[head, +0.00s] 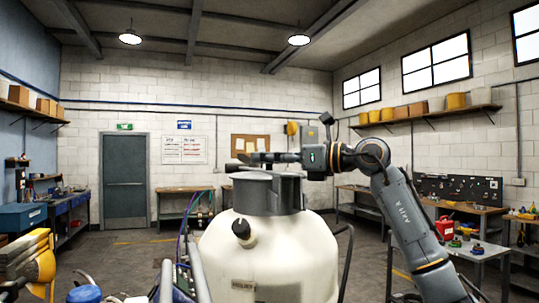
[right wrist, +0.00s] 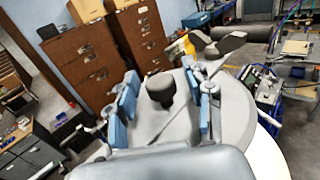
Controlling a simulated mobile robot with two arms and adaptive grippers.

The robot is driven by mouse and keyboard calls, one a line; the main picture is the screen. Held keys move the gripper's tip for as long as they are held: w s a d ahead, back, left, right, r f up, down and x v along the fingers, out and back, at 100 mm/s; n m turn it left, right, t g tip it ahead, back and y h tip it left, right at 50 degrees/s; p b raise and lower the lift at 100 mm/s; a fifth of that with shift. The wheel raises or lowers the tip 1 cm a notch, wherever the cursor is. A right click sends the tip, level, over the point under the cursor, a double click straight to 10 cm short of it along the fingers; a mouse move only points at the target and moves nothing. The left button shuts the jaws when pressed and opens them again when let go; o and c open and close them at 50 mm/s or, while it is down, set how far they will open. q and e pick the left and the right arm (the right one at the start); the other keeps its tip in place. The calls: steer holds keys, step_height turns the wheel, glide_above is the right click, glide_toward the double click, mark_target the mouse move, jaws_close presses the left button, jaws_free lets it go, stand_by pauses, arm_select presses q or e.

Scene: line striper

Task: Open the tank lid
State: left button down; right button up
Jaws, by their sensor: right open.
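The cream tank (head: 262,255) stands in front of me, with a grey collar and lid (head: 268,192) on top. A round black knob (head: 241,229) sticks out of the tank's front shoulder. My right gripper (head: 243,161) comes in from the right, above the lid. In the right wrist view my right gripper (right wrist: 166,100) is open, with blue pads on both fingers. My left gripper is not in view.
Metal tubes (head: 198,272) and cables stand close to the tank's left. A workbench (head: 470,250) with a red can is at the right. Brown cabinets (right wrist: 82,62) show in the right wrist view. Floor is free toward the grey door (head: 125,180).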

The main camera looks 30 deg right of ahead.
steer(key=shift+w+a, duration=0.1)
jaws_close()
stand_by(0.4)
steer(key=shift+r+n+y, duration=0.2)
steer(key=shift+n+y, duration=0.1)
steer(key=shift+r+b, duration=0.1)
steer(key=shift+b, duration=0.2)
